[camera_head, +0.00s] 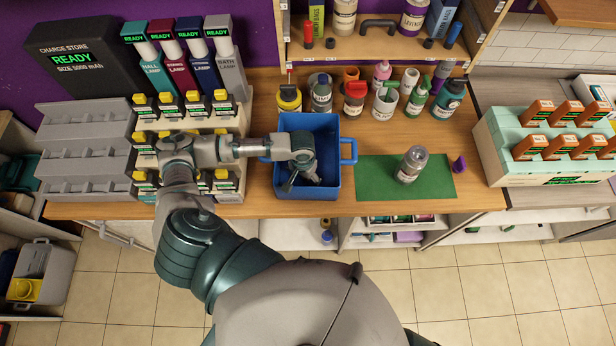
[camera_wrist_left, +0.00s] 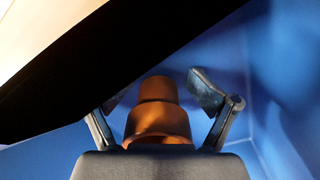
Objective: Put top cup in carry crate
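The blue carry crate (camera_head: 334,178) stands on the wooden counter. My left gripper (camera_head: 308,180) reaches down inside it. In the left wrist view, blue crate walls (camera_wrist_left: 283,95) surround the gripper. An orange-brown cup shape (camera_wrist_left: 158,118) shows between the spread fingers, with a narrower part above a wider rim. I cannot tell if it is one cup or two stacked. A gap shows between the cup and the right-hand finger, so the gripper looks open around it. In the head view the arm hides this cup. My right gripper is not in view.
Several bottles and pots stand behind the crate. A grey battery rack (camera_head: 85,150) is at left, and a pale green rack (camera_head: 490,150) at right.

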